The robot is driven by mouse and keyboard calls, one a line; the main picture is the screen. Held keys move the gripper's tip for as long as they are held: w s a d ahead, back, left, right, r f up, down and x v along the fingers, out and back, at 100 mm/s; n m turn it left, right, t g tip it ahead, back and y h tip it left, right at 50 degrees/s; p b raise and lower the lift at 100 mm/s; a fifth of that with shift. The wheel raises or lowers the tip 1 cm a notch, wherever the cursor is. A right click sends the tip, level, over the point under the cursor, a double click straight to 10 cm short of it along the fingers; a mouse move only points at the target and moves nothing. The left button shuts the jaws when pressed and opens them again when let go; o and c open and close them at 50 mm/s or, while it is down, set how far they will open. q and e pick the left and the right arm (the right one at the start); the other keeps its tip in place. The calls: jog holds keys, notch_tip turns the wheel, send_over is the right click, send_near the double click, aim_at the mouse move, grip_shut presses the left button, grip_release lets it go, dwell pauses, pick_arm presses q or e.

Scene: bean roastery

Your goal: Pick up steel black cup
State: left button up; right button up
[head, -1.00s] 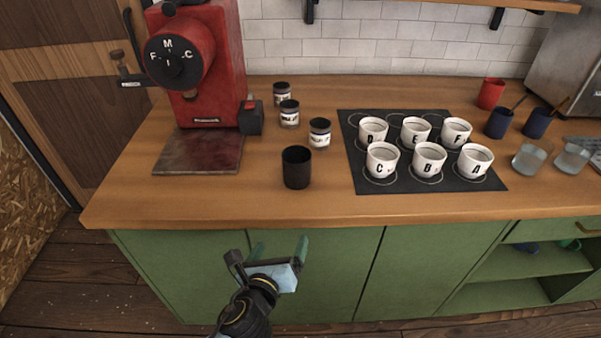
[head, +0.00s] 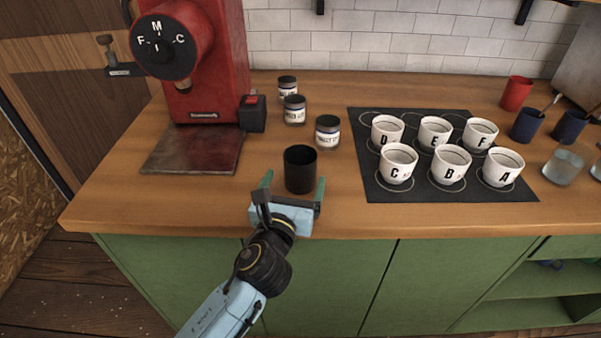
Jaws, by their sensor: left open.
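The black cup (head: 300,168) stands upright on the wooden counter, in front of the small jars and left of the dark mat. My left gripper (head: 294,188) is open at the counter's front edge. Its two green fingertips point at the cup, one on the left and one on the right of its lower part. I cannot tell whether they touch it. My right gripper is not in view.
A red grinder (head: 205,70) stands at the back left. Several labelled jars (head: 327,131) stand just behind the cup. A dark mat (head: 375,190) with several white lettered cups lies to the right. The counter (head: 130,203) is clear at front left.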

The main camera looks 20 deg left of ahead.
aim_at(304, 158)
pick_arm(q)
jog(key=w+b, duration=0.1)
jog(key=w, duration=0.5)
jog(key=shift+w+r, duration=0.1)
jog(key=shift+w, duration=0.15)
jog(key=c, duration=1.1)
